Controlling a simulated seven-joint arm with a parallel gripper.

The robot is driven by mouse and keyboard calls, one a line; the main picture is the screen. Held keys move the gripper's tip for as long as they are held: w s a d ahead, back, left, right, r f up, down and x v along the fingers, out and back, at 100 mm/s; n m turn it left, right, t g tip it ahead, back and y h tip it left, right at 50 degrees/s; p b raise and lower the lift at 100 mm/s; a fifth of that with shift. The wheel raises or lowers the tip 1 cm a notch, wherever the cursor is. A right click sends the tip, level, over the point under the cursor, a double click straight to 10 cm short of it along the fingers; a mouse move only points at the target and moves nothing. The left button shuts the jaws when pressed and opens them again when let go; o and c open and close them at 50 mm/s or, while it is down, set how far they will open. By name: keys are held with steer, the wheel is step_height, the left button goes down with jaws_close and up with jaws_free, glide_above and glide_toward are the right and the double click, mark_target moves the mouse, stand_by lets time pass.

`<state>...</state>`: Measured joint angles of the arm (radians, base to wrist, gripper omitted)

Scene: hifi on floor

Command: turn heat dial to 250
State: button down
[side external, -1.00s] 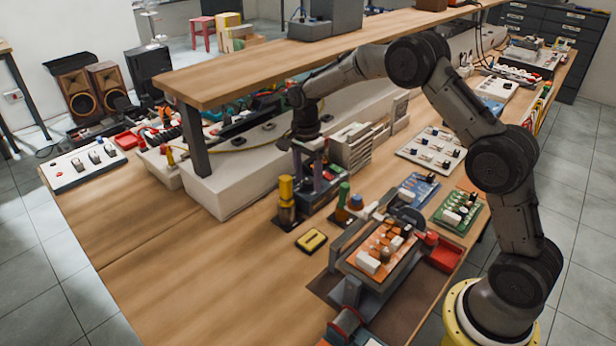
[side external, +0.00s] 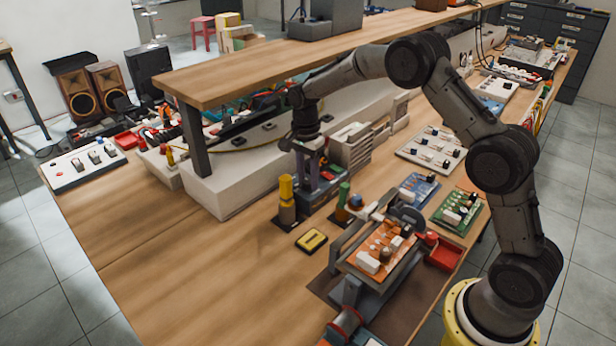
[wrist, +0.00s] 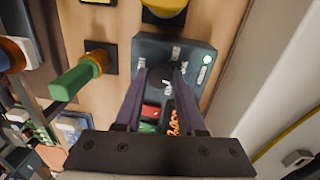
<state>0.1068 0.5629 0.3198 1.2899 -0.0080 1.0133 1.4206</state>
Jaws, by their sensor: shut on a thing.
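The heat dial (wrist: 160,77) is a dark round knob on the face of a dark grey control box (wrist: 190,55). Pale marks surround it in the wrist view. My gripper (wrist: 159,82) is shut on the dial, with one finger on either side. An orange lit readout (wrist: 173,123) shows between the fingers, but I cannot read its digits. In the side view my gripper (side external: 312,180) points down onto the box (side external: 325,193), and the dial is hidden there.
A yellow-topped post (side external: 286,188) and a green-handled tool (side external: 343,194) stand close to the box. A white bench unit (side external: 225,195) lies behind it, under a raised wooden shelf (side external: 260,62). The bench front left is clear.

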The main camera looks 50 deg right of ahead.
steer(key=n, duration=0.3)
steer(key=shift+n, duration=0.4)
steer(key=n, duration=0.3)
steer(key=shift+n, duration=0.4)
steer(key=n, duration=0.3)
steer(key=shift+r+n+h, duration=0.1)
steer(key=shift+n+h, duration=0.2)
steer(key=shift+n, duration=1.9)
steer(key=shift+t, duration=0.3)
steer(key=c, duration=0.5)
jaws_free()
